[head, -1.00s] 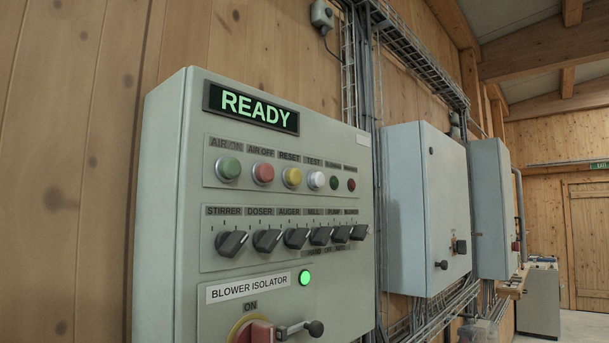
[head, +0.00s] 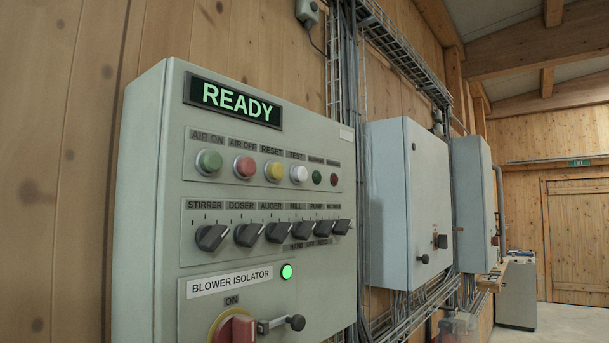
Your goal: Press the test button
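The control cabinet (head: 150,240) hangs on the wooden wall at the left. Its display (head: 235,100) reads READY in green. The white test button (head: 298,174) sits in the upper row under the label TEST, right of the yellow reset button (head: 273,170). The red air-off button (head: 245,166) and green air-on button (head: 209,161) are further left. Two small indicator lamps, one green (head: 317,177) and one red (head: 333,179), sit to the right of the test button. Neither of my grippers is in the picture.
Below is a row of black selector knobs (head: 249,235). Under it are a lit green lamp (head: 287,271) and a red isolator handle (head: 237,329) labelled BLOWER ISOLATOR. Further cabinets (head: 410,205) stand right along the wall. Floor (head: 570,322) shows free at the far right.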

